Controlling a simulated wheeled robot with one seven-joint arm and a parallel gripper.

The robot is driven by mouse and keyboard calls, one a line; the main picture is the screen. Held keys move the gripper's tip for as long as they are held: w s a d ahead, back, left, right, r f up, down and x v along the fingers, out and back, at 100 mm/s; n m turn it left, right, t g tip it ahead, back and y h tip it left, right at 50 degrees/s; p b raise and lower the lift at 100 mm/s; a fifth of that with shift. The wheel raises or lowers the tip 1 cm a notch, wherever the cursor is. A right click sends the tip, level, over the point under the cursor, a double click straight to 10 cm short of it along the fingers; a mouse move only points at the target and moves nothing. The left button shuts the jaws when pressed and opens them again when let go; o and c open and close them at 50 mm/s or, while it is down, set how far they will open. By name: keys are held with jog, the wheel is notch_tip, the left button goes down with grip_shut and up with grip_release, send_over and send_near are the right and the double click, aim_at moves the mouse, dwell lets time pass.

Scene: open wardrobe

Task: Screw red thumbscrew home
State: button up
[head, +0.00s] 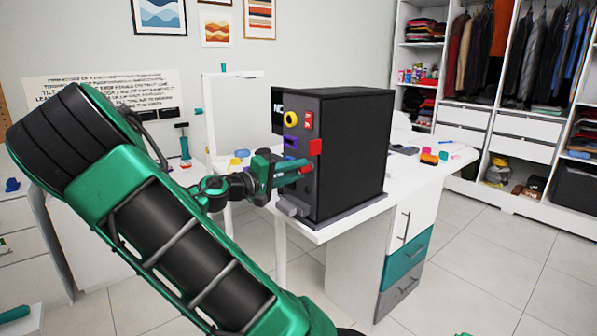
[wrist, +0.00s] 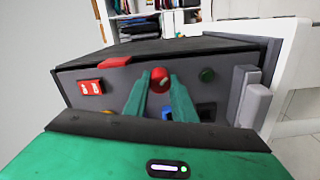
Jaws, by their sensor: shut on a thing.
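The red thumbscrew (wrist: 160,75) shows in the wrist view as a round red head at the front panel of a dark box (head: 352,150). My gripper (head: 300,170) is at that panel, its green fingers reaching forward. In the wrist view my gripper (wrist: 158,86) has one finger on each side of the thumbscrew and is shut on it. The fingers hide the thumbscrew's lower part and shaft, so I cannot tell how deep it sits. In the head view only a bit of red shows at the fingertips.
The panel carries a red switch (head: 308,120), a yellow knob (head: 290,118), a red block (head: 315,146) and a green round part (wrist: 207,75). A grey handle (wrist: 254,103) stands out beside my fingers. The box stands on a white table (head: 430,168) with small coloured items.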

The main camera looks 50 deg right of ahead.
jog(key=m, duration=0.4)
jog(key=shift+f+m, duration=0.2)
jog(key=shift+m, duration=0.1)
jog(key=m, duration=0.3)
jog(key=shift+m, duration=0.3)
jog(key=o, duration=1.1)
jog(key=shift+r, duration=0.1)
jog(key=shift+c, duration=0.4)
